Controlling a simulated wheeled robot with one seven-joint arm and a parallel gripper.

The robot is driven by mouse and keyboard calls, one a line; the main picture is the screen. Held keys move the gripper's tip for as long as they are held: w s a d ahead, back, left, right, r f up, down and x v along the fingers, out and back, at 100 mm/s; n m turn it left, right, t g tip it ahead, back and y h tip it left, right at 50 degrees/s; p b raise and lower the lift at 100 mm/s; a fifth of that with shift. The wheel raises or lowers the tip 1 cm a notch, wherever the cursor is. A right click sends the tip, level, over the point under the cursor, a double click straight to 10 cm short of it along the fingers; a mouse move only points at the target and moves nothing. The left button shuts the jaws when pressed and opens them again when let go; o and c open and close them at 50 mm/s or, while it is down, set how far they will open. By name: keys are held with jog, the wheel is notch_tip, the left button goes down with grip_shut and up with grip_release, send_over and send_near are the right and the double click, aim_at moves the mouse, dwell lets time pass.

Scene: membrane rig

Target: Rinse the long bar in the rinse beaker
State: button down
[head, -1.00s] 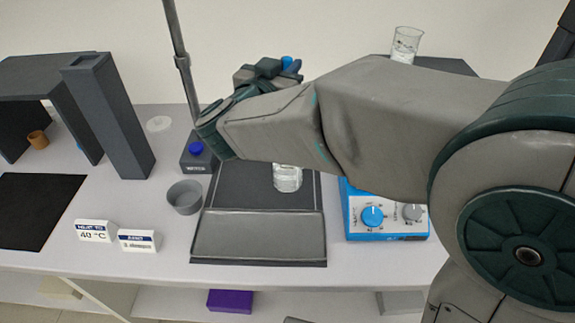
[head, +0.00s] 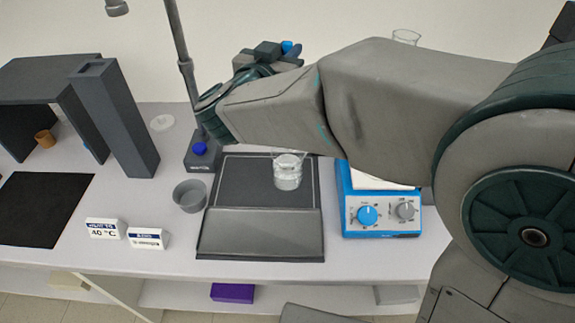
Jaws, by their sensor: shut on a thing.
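A glass beaker (head: 288,172) with clear contents stands upright on the dark tray (head: 262,232), just below my forearm. A second glass beaker (head: 406,37) stands at the back right, mostly hidden behind my arm. I cannot tell from labels which is the rinse beaker. My gripper (head: 268,52) shows only in part, behind and above my wrist, with dark blocks and a blue piece. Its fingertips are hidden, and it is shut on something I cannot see. I do not see the long bar.
A blue stirrer with knobs (head: 381,212) stands right of the tray. A grey cup (head: 189,196), a stand base with a blue button (head: 201,153) and two small signs (head: 148,238) are on the left.

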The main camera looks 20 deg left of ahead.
jog(key=shift+r+p, duration=1.8)
jog(key=shift+r, duration=0.35)
jog(key=shift+f+b, duration=0.2)
jog(key=shift+b, duration=0.2)
